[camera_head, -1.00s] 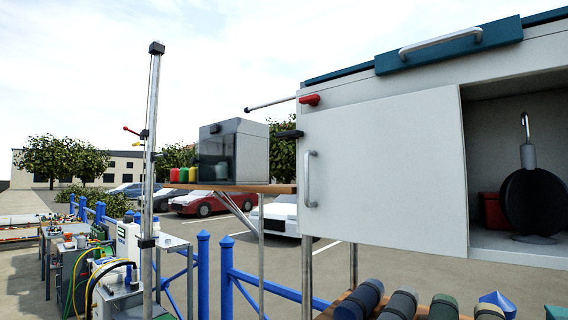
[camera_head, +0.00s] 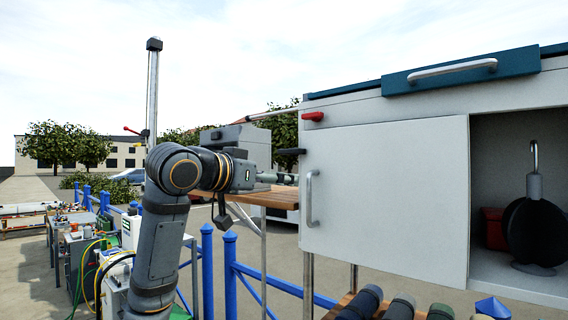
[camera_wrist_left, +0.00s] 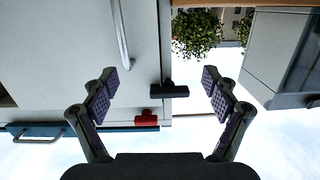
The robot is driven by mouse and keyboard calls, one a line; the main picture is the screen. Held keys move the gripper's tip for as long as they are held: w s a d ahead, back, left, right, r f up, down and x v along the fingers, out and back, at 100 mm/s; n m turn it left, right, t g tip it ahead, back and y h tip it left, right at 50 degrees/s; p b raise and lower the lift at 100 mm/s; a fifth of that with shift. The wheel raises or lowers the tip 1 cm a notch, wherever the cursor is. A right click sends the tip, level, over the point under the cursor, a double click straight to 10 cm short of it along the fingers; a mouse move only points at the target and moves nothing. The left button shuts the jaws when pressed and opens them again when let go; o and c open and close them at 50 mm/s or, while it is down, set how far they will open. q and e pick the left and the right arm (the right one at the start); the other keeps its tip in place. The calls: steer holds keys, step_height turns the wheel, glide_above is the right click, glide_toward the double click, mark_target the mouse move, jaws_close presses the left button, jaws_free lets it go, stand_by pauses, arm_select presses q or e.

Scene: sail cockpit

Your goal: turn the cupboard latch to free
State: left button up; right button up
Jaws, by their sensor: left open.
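The white cupboard door (camera_head: 385,190) has a silver bar handle (camera_head: 311,198) near its left edge. A black latch-like bar (camera_head: 291,151) lies level at the door's upper left edge. It also shows in the left wrist view (camera_wrist_left: 168,90), crossing the edge. A red knob (camera_head: 313,116) is above it and shows in the wrist view (camera_wrist_left: 146,118) too. My left gripper (camera_head: 287,179) is open and empty, just left of the door and slightly below the black bar in the head view. In the wrist view the bar appears between its fingers (camera_wrist_left: 158,80), apart from both. My right gripper is out of view.
The open cupboard bay at right holds a dark round pan (camera_head: 533,232) and a red box (camera_head: 494,228). A wooden shelf (camera_head: 262,197) with a grey box (camera_head: 250,146) stands behind my arm. Rolled bundles (camera_head: 364,300) lie below the cupboard.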

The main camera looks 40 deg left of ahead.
arm_select(q)
steer(key=t, duration=0.1)
glide_toward(287, 150)
steer(key=w+p, duration=0.2)
steer(key=w, duration=0.1)
steer(key=w+p, duration=0.1)
steer(key=w, duration=0.2)
steer(key=w+p, duration=0.2)
steer(key=shift+w+d+p, duration=0.35)
steer(key=shift+w, duration=0.05)
steer(key=shift+s, duration=0.15)
steer(key=c, duration=1.2)
steer(key=shift+o, duration=0.2)
